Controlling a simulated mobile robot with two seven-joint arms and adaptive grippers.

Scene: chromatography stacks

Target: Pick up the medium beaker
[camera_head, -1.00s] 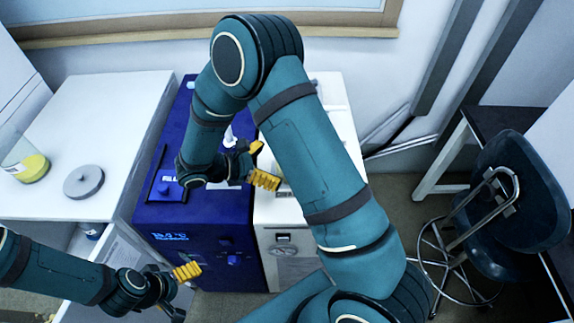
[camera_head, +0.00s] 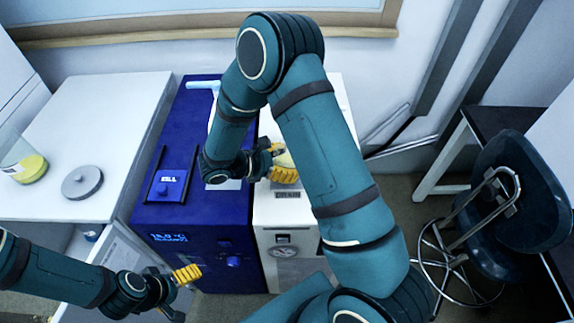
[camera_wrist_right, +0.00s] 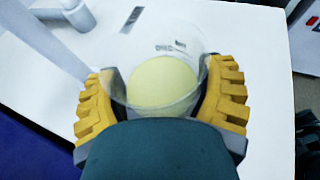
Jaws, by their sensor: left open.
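In the right wrist view, a clear beaker (camera_wrist_right: 160,85) with pale yellow contents sits between the fingers of my right gripper (camera_wrist_right: 160,100). The fingers are on both sides of it, close to its walls; whether they press on it is unclear. In the head view, my right gripper (camera_head: 280,165) is over the white instrument's top, and the beaker there is mostly hidden by my arm and fingers. Another clear beaker (camera_head: 22,160) with yellow contents stands on the left white counter. My left gripper (camera_head: 180,290) is open and empty at the lower left.
A blue instrument (camera_head: 185,215) with a display stands beside the white instrument (camera_head: 290,215). A grey round disc (camera_head: 82,182) lies on the white counter (camera_head: 100,115). A dark stool (camera_head: 510,200) stands at the right. A white tube-like part shows close by in the right wrist view (camera_wrist_right: 45,40).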

